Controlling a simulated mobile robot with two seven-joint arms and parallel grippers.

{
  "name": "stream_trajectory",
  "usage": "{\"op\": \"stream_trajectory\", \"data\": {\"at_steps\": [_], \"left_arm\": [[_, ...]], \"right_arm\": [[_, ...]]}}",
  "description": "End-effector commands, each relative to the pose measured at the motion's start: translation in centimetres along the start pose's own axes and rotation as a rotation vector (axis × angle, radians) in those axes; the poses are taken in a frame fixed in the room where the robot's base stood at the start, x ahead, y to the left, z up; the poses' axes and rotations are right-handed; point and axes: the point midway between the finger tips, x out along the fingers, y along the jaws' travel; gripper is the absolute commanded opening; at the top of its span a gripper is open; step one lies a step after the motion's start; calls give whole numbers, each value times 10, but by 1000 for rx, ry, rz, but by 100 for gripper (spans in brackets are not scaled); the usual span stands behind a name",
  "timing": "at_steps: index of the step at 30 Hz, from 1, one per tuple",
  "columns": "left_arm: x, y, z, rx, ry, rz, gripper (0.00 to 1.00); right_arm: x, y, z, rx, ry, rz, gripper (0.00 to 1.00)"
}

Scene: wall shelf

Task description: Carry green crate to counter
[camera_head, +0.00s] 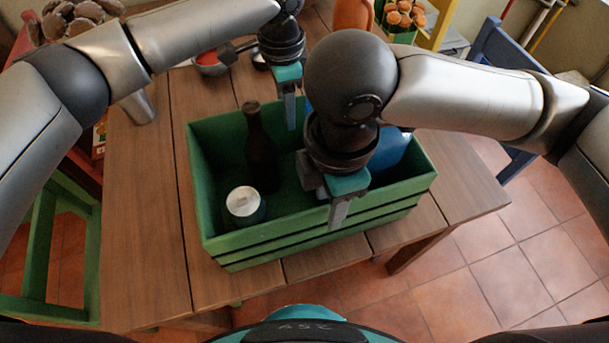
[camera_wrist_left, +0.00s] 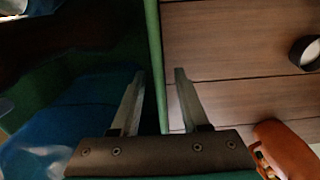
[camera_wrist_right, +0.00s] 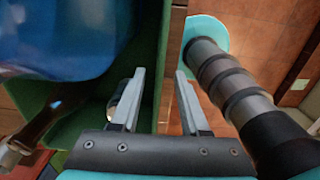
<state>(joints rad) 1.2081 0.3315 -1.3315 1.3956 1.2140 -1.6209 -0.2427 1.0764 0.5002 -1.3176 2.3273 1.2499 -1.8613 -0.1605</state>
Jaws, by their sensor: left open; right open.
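The green crate (camera_head: 215,205) stands on the wooden table. It holds a dark bottle (camera_head: 259,150), a can with a pale top (camera_head: 244,205) and a blue item (camera_head: 390,150), partly hidden by my right arm. My left gripper (camera_head: 289,118) is open at the crate's far wall; in the left wrist view the green rim (camera_wrist_left: 152,60) runs between its fingers. My right gripper (camera_head: 338,218) is open at the near wall; in the right wrist view that wall (camera_wrist_right: 163,75) lies between its fingers. Neither gripper is closed on the rim.
The wooden table (camera_head: 145,200) has bare room left of the crate. An orange item (camera_head: 353,14) stands at the back. A green chair (camera_head: 45,250) is at left, a blue chair (camera_head: 500,60) at right.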

Motion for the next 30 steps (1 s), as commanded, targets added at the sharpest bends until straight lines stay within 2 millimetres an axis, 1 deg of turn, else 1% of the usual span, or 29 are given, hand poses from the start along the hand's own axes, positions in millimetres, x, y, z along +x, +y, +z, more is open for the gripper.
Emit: {"op": "stream_trajectory", "data": {"at_steps": [1, 3, 6, 9, 13, 21, 23, 30], "left_arm": [[10, 0, 0, -1, -3, 2, 45], [21, 0, 0, 0, -2, 1, 45], [34, 0, 0, 0, -1, 0, 45], [42, 0, 0, 0, -1, 0, 45], [48, 0, 0, 0, 0, 0, 45], [48, 0, 0, 1, 0, -1, 45], [48, 0, 0, 1, 0, -1, 39], [48, 0, 0, 1, 0, -1, 12]], "right_arm": [[10, -1, 0, 2, 0, -5, 45], [21, -1, 0, 2, -1, -3, 45], [34, 0, 0, 1, 0, -4, 45], [42, 0, 0, 1, 1, -2, 45], [48, 0, 0, 0, 0, 0, 45], [48, 0, 0, 0, 0, 0, 45], [48, 0, 0, 0, 0, 0, 39], [48, 0, 0, 0, 0, 1, 12]]}}
